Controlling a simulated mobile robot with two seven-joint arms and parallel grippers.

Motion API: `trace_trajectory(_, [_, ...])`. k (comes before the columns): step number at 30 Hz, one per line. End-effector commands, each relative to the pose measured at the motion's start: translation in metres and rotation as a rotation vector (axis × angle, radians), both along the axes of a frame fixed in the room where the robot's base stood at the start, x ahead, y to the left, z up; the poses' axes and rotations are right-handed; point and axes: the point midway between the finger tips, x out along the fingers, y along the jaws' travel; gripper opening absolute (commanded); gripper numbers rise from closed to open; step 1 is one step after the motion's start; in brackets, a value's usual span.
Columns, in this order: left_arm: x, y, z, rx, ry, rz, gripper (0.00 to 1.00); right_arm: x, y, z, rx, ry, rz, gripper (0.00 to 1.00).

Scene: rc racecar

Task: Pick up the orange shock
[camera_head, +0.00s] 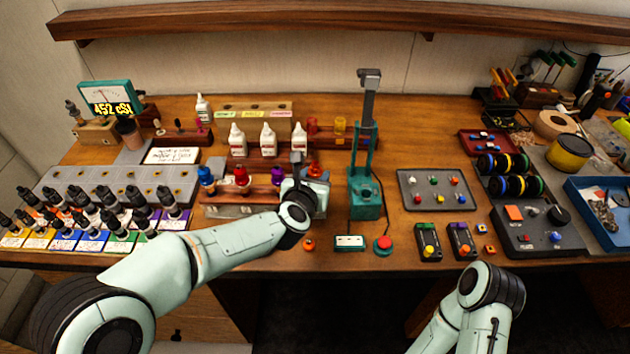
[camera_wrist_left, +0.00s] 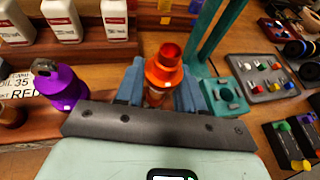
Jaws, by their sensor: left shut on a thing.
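The orange shock (camera_wrist_left: 163,70) stands between the two blue fingers of my left gripper (camera_wrist_left: 160,92) in the left wrist view. The gripper is shut on it. The dark bar of the gripper hides its lower part. In the head view the left gripper (camera_head: 314,182) is at the right end of the wooden shock rack (camera_head: 225,211), and only the orange top of the shock (camera_head: 315,168) shows. The frames do not show clearly whether the shock is clear of the rack. Blue, red and purple shocks stand to its left. My right arm shows, but its gripper does not.
A teal press (camera_head: 365,197) stands close to the right of the left gripper. White bottles (camera_head: 268,139) stand behind the rack. A small orange part (camera_head: 309,244) lies in front. A grey tray of coloured parts (camera_head: 435,190) is farther right.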

Motion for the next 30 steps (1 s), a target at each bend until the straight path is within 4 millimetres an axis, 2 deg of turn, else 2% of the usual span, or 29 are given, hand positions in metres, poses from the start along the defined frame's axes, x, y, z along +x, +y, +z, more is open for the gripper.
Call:
trace_trajectory(1, [0.001,0.0,0.016,-0.002,-0.007,0.001,0.09,0.003,0.0,0.007,0.0,-0.003,0.0,1.0])
trace_trajectory(8, [0.002,0.0,0.073,-0.003,-0.008,0.0,0.09,0.019,0.0,0.036,0.0,-0.021,0.0,1.0])
trace_trajectory(12, [0.003,0.0,0.114,-0.002,-0.011,0.0,0.09,0.036,0.0,0.061,0.0,-0.041,0.0,1.0])
trace_trajectory(16, [0.003,0.0,0.144,-0.001,-0.01,0.001,0.09,0.054,0.0,0.081,0.0,-0.062,0.0,1.0])
trace_trajectory(21, [0.002,0.0,0.167,-0.001,-0.008,0.001,0.09,0.07,0.0,0.096,0.0,-0.081,0.0,1.0])
trace_trajectory(30, [0.001,0.0,0.185,-0.001,-0.004,0.002,0.09,0.08,0.0,0.104,0.0,-0.09,0.0,1.0])
